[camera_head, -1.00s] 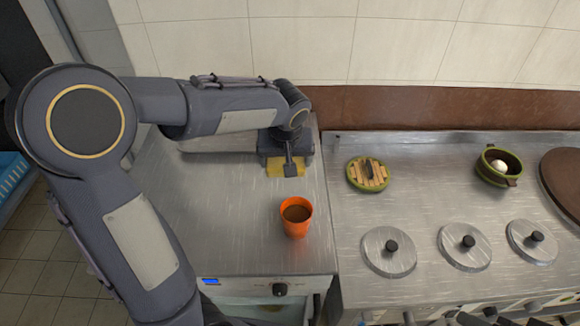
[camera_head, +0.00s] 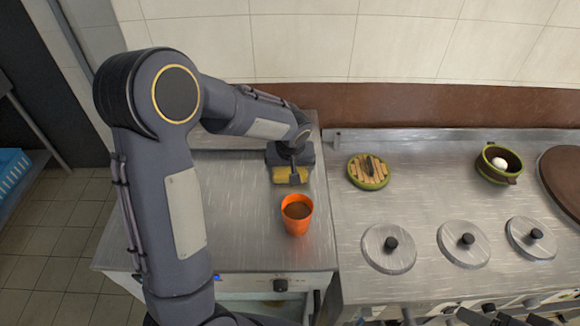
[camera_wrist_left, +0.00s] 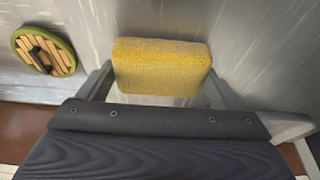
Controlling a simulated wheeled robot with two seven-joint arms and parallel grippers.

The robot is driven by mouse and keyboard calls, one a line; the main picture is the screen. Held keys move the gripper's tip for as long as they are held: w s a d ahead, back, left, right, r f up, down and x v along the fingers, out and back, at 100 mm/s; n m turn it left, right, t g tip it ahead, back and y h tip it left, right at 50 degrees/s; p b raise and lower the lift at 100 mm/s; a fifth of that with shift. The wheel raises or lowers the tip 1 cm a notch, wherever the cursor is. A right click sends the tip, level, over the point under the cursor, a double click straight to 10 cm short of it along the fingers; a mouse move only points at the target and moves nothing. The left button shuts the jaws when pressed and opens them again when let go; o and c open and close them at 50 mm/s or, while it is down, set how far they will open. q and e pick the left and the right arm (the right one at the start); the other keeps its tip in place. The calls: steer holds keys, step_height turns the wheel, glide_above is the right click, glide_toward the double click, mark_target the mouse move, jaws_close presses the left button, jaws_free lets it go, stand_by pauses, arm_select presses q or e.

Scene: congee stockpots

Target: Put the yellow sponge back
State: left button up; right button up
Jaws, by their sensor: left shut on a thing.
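The yellow sponge (camera_head: 285,175) is in my left gripper (camera_head: 293,176), over the back right part of the left steel counter (camera_head: 240,230). In the left wrist view the sponge (camera_wrist_left: 160,67) sits between the two grey fingers, which are shut on its sides. I cannot tell whether its underside touches the counter. An orange cup (camera_head: 297,216) with brown content stands just in front of the sponge, apart from it. Dark pointed parts at the bottom right edge of the head view may be my right gripper; its jaws cannot be made out.
A round green-rimmed wooden-slatted lid (camera_head: 368,172) lies on the steel stove top (camera_head: 430,190) to the right. A green pot (camera_head: 498,164) holding a white egg-like thing stands farther right. Several round steel lids (camera_head: 389,248) line the front. A tiled wall closes the back.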

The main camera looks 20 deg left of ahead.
arm_select(q)
steer(key=o, duration=0.7)
steer(key=shift+f, duration=0.1)
steer(key=shift+r+p, duration=0.35)
steer(key=v, duration=1)
steer(key=s+d+m+t+h, duration=0.1)
steer(key=s+h, duration=0.1)
steer(key=s, duration=1)
steer(key=s+d+r+m+t+h, duration=0.1)
steer(key=s+m+h, duration=0.1)
steer(key=s, duration=1)
steer(key=shift+d+m+t+h+b, duration=0.2)
steer(key=shift+m+t+h+b, duration=0.15)
steer(key=shift+h, duration=0.25)
